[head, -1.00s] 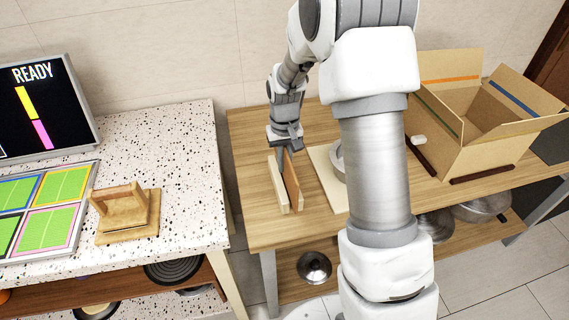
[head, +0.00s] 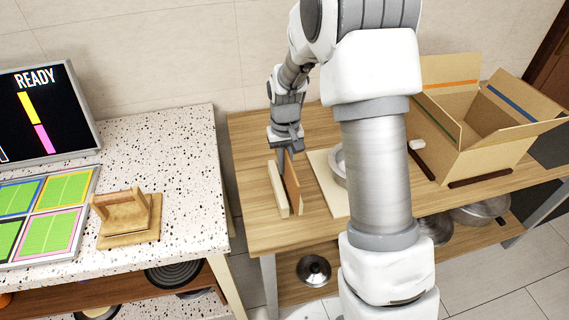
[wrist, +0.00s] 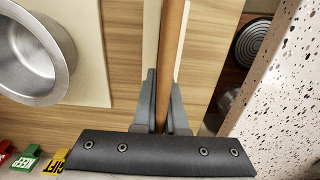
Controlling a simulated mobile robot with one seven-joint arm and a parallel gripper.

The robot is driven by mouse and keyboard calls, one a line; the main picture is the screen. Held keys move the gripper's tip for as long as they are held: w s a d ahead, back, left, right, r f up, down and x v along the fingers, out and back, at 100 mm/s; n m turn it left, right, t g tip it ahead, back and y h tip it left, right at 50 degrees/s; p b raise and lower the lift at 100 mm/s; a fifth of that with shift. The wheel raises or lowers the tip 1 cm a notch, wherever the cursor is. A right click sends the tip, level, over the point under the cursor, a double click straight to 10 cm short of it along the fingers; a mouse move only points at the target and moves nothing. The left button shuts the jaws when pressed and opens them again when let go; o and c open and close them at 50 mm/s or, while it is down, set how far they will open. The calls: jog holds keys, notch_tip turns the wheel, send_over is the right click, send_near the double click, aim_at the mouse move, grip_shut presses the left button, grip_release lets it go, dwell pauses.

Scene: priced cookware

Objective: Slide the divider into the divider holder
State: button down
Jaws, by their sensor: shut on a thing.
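The divider (head: 292,183) is a thin brown panel standing on edge on the wooden table. My gripper (head: 284,152) is shut on its far end from above. In the wrist view, the divider (wrist: 171,50) runs between the two grey fingers (wrist: 161,108). A pale wooden piece (head: 277,188), which looks like the divider holder, lies along the divider's left side in the head view. It shows as a pale strip (wrist: 151,35) under the divider in the wrist view. Whether the divider's lower edge sits in a slot is hidden.
A pale board (head: 325,180) with a metal pot (wrist: 30,55) lies right of the divider. An open cardboard box (head: 478,125) stands farther right. A speckled counter (head: 185,170) at left holds a wooden stand (head: 127,218). KEEP and GIFT tags (wrist: 40,160) are near the pot.

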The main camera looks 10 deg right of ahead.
jog(key=shift+f, duration=0.1)
jog(key=shift+f+b, duration=1)
jog(key=shift+f, duration=0.25)
jog(key=shift+w+a+f, duration=0.1)
dwell(1.0)
jog(key=shift+f+b, duration=0.3)
jog(key=shift+f, duration=0.1)
dwell(1.1)
jog(key=shift+c, duration=1.3)
grip_release()
jog(key=shift+r, duration=0.1)
